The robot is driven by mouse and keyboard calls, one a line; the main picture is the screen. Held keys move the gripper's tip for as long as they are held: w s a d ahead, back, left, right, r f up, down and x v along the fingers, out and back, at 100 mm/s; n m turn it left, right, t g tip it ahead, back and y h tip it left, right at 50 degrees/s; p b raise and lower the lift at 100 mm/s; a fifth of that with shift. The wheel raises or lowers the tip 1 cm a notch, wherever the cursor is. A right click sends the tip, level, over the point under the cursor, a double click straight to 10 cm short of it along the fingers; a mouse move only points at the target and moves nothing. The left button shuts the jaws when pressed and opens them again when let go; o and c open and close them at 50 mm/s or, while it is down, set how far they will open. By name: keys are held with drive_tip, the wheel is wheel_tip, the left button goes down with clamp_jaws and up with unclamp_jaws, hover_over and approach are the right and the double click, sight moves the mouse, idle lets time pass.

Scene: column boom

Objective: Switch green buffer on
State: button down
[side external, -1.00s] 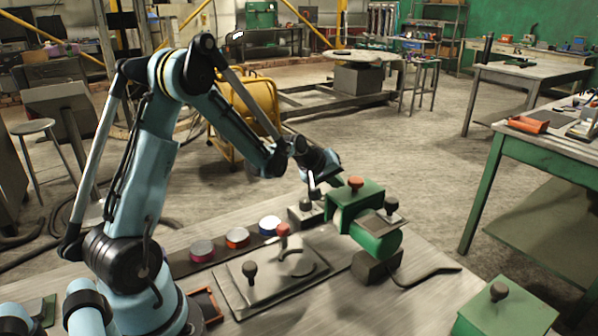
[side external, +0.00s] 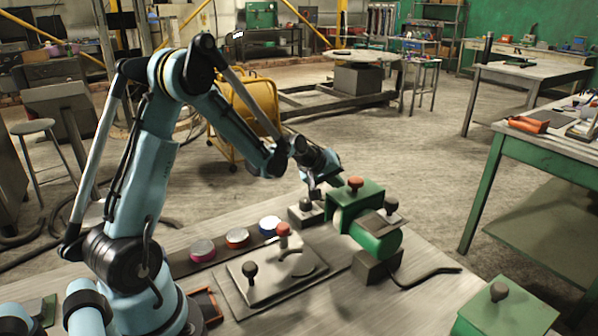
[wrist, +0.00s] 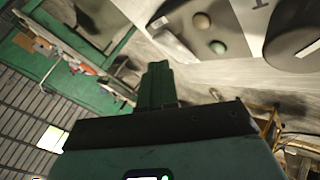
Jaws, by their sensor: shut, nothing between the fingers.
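The green buffer (side external: 368,232) is a green machine with a drum-like body and an orange-red knob on top. It stands at the far right edge of the workbench, on a dark foot. A small grey box (side external: 303,216) with a dark knob sits just left of it. My gripper (side external: 314,194) is shut and empty, pointing down right over that box, beside the buffer. I cannot tell whether it touches the knob. In the wrist view the shut fingers (wrist: 156,85) show at the centre, with two small round buttons (wrist: 210,35) beyond them to the upper right.
A metal plate (side external: 270,290) with a red-topped lever and a black knob lies on the bench in front. A black cable (side external: 430,274) lies at the right. Another green box (side external: 500,312) stands front right.

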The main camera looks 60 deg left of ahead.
drive_tip(key=shift+f, duration=0.1)
drive_tip(key=shift+f, duration=0.35)
